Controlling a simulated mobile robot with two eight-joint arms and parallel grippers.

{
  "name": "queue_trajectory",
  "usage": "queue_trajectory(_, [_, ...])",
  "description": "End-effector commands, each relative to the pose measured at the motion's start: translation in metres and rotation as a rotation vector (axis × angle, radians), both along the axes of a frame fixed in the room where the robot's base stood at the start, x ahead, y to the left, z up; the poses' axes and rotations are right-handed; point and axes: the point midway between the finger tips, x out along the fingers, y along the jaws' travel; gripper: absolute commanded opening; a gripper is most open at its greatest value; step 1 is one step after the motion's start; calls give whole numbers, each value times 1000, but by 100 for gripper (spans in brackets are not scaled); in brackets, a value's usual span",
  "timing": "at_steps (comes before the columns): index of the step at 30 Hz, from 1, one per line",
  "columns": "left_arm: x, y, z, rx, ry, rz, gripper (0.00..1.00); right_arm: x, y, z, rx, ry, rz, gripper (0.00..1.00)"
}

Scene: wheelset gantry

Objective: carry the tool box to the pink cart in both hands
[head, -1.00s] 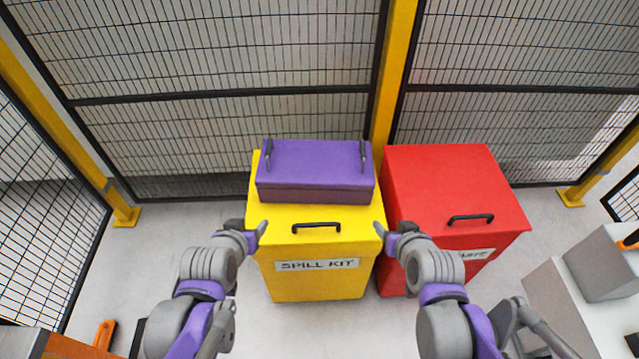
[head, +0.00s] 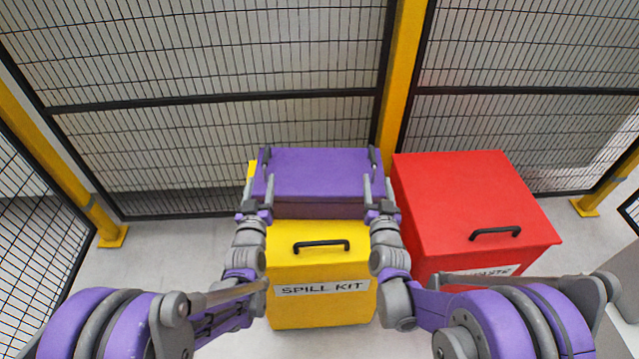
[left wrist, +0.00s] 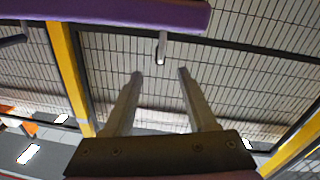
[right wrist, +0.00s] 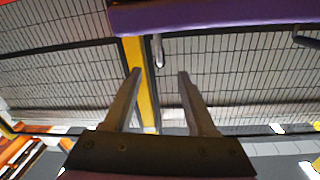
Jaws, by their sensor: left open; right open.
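The purple tool box (head: 318,178) sits on top of the yellow spill kit bin in the head view, with a handle at each end. My left gripper (head: 259,190) is open at the box's left end, close to the left handle (head: 265,160). In the left wrist view that handle's end (left wrist: 161,48) shows just beyond the open fingertips. My right gripper (head: 378,190) is open at the right end, near the right handle (head: 374,160). The right wrist view also shows the handle end (right wrist: 158,50) beyond the fingers. Neither gripper holds anything. The pink cart is not in view.
The yellow spill kit bin (head: 320,268) has a black front handle. A red bin (head: 470,200) stands close on its right. Mesh fencing with a yellow post (head: 401,80) rises behind. Clear floor (head: 160,240) lies to the left. A grey object (head: 625,260) is at the right edge.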

Motion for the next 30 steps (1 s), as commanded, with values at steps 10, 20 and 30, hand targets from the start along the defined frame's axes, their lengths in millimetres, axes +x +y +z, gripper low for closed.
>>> queue_trajectory(10, [41, 0, -1, -1, 1, 1, 57, 41, -1, 0, 0, 1, -1, 57])
queue_trajectory(20, [94, -1, 0, 1, 2, 0, 57, 94, -2, 0, 0, 1, 0, 57])
queue_trajectory(30, [108, -1, 0, 0, 2, 0, 57, 108, -2, 0, 0, 1, 0, 57])
